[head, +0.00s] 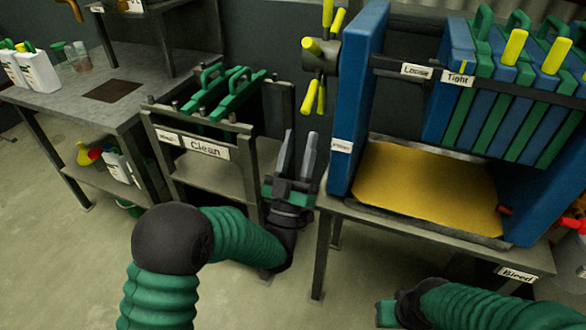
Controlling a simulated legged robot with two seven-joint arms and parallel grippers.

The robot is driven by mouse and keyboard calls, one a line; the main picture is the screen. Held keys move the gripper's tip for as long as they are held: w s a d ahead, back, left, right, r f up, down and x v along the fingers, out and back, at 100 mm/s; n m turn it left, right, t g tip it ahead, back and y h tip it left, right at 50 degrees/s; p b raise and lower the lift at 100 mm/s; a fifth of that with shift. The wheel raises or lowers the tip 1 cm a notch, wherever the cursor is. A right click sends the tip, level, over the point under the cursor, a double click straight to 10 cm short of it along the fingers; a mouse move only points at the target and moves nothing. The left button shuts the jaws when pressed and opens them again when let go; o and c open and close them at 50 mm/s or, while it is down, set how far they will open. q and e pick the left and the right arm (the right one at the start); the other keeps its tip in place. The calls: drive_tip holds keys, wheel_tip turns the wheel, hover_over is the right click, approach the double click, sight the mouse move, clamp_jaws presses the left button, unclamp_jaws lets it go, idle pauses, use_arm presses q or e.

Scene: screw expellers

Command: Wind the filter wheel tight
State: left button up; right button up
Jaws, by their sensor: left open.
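The filter wheel (318,62) is a dark hub with several yellow handles on the left face of the blue filter press end plate (358,100). Labels "Loose" (416,71) and "Tight" (457,78) sit on the dark rail, with green and blue plates (500,115) to the right. My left gripper (299,140) points up, open and empty, below and slightly left of the wheel, apart from it. My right gripper (387,313) is at the bottom edge, mostly cut off, so its fingers cannot be made out.
A rack labelled "Clean" (207,148) holding green-handled plates stands left of my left gripper. A yellow-bottomed tray (425,190) lies under the plates on the press table. A bench (70,105) with white bottles is at far left. Open floor lies in front.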

use_arm(q)
drive_tip(key=b+v, duration=0.8)
drive_tip(key=shift+s+f, duration=0.25)
